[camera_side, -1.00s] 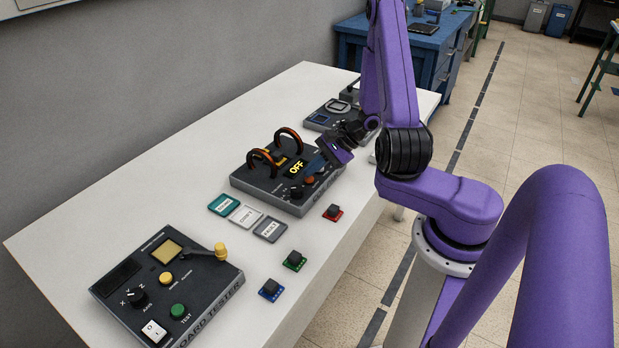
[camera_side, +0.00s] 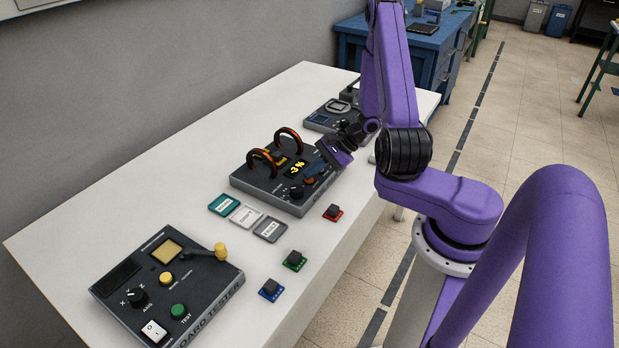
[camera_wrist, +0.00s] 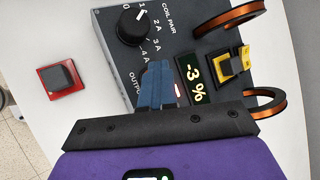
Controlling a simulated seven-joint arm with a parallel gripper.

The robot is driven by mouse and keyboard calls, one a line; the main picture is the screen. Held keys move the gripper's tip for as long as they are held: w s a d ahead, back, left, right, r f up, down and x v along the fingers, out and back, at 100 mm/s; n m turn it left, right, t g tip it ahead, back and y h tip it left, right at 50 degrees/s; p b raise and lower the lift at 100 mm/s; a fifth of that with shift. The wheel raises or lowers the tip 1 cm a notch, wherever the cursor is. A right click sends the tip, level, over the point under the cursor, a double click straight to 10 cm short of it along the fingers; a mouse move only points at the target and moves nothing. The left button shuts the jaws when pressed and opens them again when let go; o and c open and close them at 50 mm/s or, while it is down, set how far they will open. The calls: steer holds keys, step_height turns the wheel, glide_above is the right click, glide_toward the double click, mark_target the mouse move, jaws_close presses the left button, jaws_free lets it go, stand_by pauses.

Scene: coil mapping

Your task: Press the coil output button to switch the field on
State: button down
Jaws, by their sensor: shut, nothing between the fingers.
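The dark coil box (camera_side: 262,192) stands mid-table with two orange-and-black coils (camera_side: 289,140) upright on it. Its display (camera_side: 295,169) reads -3 %, also in the wrist view (camera_wrist: 196,84). My gripper (camera_side: 316,166) is shut and empty, its blue fingers (camera_wrist: 156,84) pointing down at the panel next to the display. The output button (camera_side: 309,181) shows as a small orange-red patch by the fingertips; in the wrist view the fingers hide it beside the OUTPUT lettering. Whether the fingertips touch it I cannot tell. A black dial (camera_wrist: 131,25) sits near the fingers.
A sensor board with a yellow frame (camera_wrist: 236,62) sits between the coils. A red-based block (camera_side: 332,212) lies in front, with green (camera_side: 294,260) and blue (camera_side: 271,290) ones nearer. Labelled trays (camera_side: 246,216) and a board tester (camera_side: 125,290) are at left.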

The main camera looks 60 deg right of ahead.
mark_target(312, 179)
steer(key=shift+r, duration=0.4)
steer(key=shift+r, duration=3)
